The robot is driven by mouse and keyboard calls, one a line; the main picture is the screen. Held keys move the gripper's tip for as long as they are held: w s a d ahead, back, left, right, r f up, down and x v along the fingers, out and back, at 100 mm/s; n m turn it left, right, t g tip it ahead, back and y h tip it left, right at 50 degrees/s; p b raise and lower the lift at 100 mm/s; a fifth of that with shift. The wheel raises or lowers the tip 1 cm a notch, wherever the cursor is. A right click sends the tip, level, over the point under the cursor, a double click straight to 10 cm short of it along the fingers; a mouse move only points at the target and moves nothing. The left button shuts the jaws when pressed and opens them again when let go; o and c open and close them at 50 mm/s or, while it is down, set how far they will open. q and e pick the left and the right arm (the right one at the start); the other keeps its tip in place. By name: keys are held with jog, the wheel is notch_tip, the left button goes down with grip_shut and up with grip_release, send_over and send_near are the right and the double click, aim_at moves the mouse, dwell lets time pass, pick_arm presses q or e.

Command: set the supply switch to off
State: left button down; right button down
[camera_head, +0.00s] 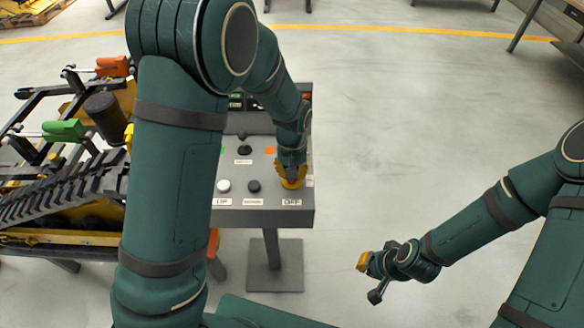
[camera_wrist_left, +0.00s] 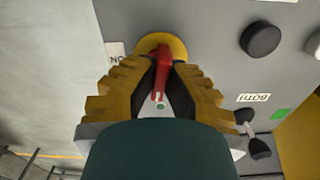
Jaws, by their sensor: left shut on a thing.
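The supply switch shows in the left wrist view as a red handle (camera_wrist_left: 162,66) on a round yellow plate (camera_wrist_left: 178,44). It sits at the near right corner of a grey control panel (camera_head: 271,218). My left gripper (camera_head: 292,180) is over it, with its yellow fingers (camera_wrist_left: 160,88) shut on the red handle. An "ON" label (camera_wrist_left: 116,55) lies beside the yellow plate, partly covered by a finger. An "OFF" label (camera_head: 291,202) is on the panel's near edge. I cannot tell the handle's exact setting. My right gripper (camera_head: 368,279) is open and empty over the floor.
The panel also carries a white button (camera_head: 224,186), a black button (camera_head: 254,186) and small levers (camera_head: 244,150). A tracked carrier (camera_head: 62,205) with green and orange handles stands at left, partly hidden by my left arm.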

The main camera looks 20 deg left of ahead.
pick_arm(q)
jog(key=shift+n, duration=0.9)
jog(key=shift+p, duration=0.3)
jog(key=c, duration=1)
grip_release()
jog(key=shift+r, duration=0.1)
notch_tip(320, 180, up, 12)
jog(key=shift+f, duration=0.15)
